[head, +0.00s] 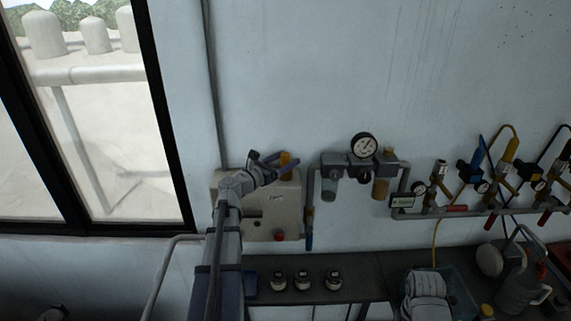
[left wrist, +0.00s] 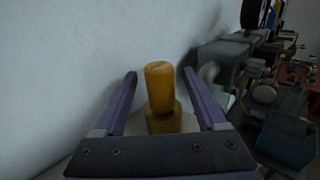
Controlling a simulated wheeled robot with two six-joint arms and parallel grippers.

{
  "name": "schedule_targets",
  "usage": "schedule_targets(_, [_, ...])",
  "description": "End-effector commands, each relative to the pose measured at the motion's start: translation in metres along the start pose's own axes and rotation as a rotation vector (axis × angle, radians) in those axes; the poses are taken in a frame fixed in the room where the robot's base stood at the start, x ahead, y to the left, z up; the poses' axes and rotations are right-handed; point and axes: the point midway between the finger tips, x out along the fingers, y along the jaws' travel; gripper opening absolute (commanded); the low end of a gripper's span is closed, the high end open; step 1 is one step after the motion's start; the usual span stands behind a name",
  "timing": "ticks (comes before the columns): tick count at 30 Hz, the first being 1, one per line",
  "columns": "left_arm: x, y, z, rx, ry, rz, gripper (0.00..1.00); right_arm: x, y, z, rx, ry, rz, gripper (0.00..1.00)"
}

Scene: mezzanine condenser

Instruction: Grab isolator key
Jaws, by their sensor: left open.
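An upright orange cylinder on a wider brass-coloured base (left wrist: 160,88) shows in the left wrist view. It may be the isolator key, but I cannot tell for sure. In the head view it is the small orange piece (head: 286,158) at the top of the beige wall box (head: 289,207). My left gripper (head: 277,163) is open, with its two purple fingers on either side of the cylinder and gaps between. In the left wrist view the fingertips (left wrist: 159,76) flank it. My left arm hides part of the box.
A pipe and filter unit with a round gauge (head: 364,146) is close right of the box. A red button (head: 279,236) sits low on the box. A dark shelf (head: 345,268) with several small jars is below. A window is at left.

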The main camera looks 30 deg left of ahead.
Motion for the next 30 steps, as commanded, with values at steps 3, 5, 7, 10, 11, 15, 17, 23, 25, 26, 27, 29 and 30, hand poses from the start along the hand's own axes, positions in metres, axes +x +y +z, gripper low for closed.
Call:
schedule_targets(3, [0.0027, -0.0002, 0.0001, 0.0, 0.0, 0.0, 0.74, -0.0001, 0.0, 0.0, 0.0, 0.0, 0.0, 0.5])
schedule_targets(5, [0.0022, -0.0003, 0.0001, 0.0, 0.0, 0.001, 0.74, -0.0001, 0.0, 0.0, 0.0, 0.0, 0.0, 0.5])
schedule_targets(7, [0.0021, -0.0003, 0.0001, 0.0, 0.0, 0.001, 0.71, -0.0001, 0.0, 0.0, 0.0, 0.0, 0.0, 0.5])
schedule_targets(10, [0.002, -0.0002, 0.0001, 0.0, 0.0, 0.001, 0.6, -0.0001, 0.0, 0.0, 0.0, 0.0, 0.0, 0.5])
schedule_targets(11, [0.002, -0.0002, 0.0001, 0.0, 0.0, 0.001, 0.57, -0.0001, 0.0, 0.0, 0.0, 0.0, 0.0, 0.5])
schedule_targets(15, [0.0019, -0.0002, 0.0001, 0.0, 0.0, 0.001, 0.41, -0.0001, 0.0, 0.0, 0.0, 0.0, 0.0, 0.5])
schedule_targets(17, [0.0018, -0.0001, 0.0001, 0.0, 0.0, 0.001, 0.34, -0.0001, 0.0, 0.0, 0.0, 0.0, 0.0, 0.5])
schedule_targets(23, [0.0018, -0.0001, 0.0001, 0.0, 0.0, 0.001, 0.12, -0.0001, 0.0, 0.0, 0.0, 0.0, 0.0, 0.5])
schedule_targets(25, [0.0018, -0.0001, 0.0001, 0.0, 0.0, 0.001, 0.04, -0.0001, 0.0, 0.0, 0.0, 0.0, 0.0, 0.5])
schedule_targets(26, [0.0018, -0.0001, 0.0001, 0.0, 0.0, 0.001, 0.01, -0.0001, 0.0, 0.0, 0.0, 0.0, 0.0, 0.5])
schedule_targets(27, [0.0018, -0.0001, 0.0001, 0.0, 0.0, 0.001, 0.0, -0.0001, 0.0, 0.0, 0.0, 0.0, 0.0, 0.5])
schedule_targets(29, [0.0018, -0.0001, 0.0001, 0.0, 0.0, 0.001, 0.0, -0.0001, 0.0, 0.0, 0.0, 0.0, 0.0, 0.5])
schedule_targets(30, [0.0018, -0.0001, 0.0001, 0.0, 0.0, 0.001, 0.0, -0.0001, 0.0, 0.0, 0.0, 0.0, 0.0, 0.5])
